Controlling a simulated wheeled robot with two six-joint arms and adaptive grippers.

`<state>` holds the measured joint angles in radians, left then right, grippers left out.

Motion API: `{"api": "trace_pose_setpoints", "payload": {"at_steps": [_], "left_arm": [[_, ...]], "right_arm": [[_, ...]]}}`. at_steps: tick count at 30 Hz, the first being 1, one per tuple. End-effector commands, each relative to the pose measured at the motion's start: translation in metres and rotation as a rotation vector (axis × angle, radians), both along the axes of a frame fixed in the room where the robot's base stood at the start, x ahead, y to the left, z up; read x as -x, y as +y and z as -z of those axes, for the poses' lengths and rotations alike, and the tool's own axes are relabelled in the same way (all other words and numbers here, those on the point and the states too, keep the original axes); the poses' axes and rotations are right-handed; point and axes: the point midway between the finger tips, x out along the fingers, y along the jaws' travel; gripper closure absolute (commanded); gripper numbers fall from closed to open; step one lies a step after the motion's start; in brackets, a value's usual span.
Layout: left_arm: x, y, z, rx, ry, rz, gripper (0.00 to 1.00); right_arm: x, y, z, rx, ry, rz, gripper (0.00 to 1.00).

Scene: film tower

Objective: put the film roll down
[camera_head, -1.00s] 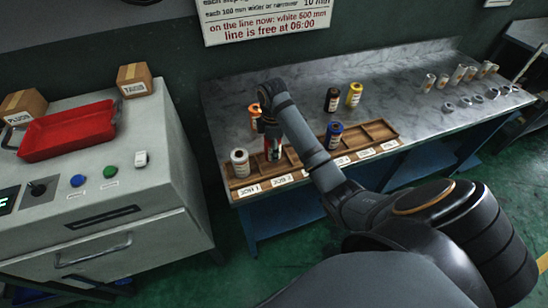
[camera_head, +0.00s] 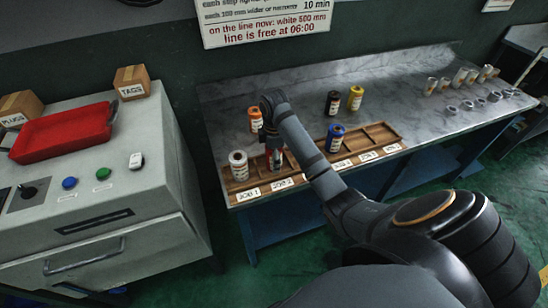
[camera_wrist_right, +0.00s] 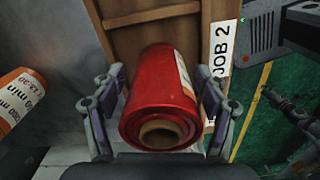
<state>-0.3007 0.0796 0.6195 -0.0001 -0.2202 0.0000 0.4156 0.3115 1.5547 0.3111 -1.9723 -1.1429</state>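A red film roll (camera_wrist_right: 158,100) with a pale label and a hollow core stands between the fingers of my right gripper (camera_wrist_right: 161,92). The fingers are closed in on both its sides, with little or no gap at the tips. In the head view the red roll (camera_head: 275,158) is upright at the JOB 2 compartment of the wooden tray (camera_head: 362,133). The arm partly hides it. I cannot tell whether its base touches the tray floor. My left gripper is not in view.
A white roll (camera_head: 238,165) stands left of it in the JOB 1 compartment. An orange roll (camera_head: 255,119) is close behind. A blue roll (camera_head: 335,138) stands farther right in the tray. Black (camera_head: 333,103) and yellow (camera_head: 355,98) rolls stand on the bench behind.

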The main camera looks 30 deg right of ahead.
Motion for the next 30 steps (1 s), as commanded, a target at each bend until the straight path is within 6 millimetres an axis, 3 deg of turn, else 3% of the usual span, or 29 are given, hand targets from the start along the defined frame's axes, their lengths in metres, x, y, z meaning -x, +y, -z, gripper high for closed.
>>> {"api": "trace_pose_setpoints", "payload": {"at_steps": [11,17,25,30], "left_arm": [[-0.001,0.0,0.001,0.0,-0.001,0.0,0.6],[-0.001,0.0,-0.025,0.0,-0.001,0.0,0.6],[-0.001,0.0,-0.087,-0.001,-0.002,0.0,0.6],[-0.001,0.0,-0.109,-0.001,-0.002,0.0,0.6]], "right_arm": [[0.0,0.0,-0.005,0.0,-0.001,0.0,0.25],[0.0,0.0,-0.039,0.0,-0.001,0.0,0.25],[0.0,0.0,-0.102,0.0,0.0,0.0,0.25],[0.0,0.0,-0.124,0.0,0.001,0.0,0.25]]}}
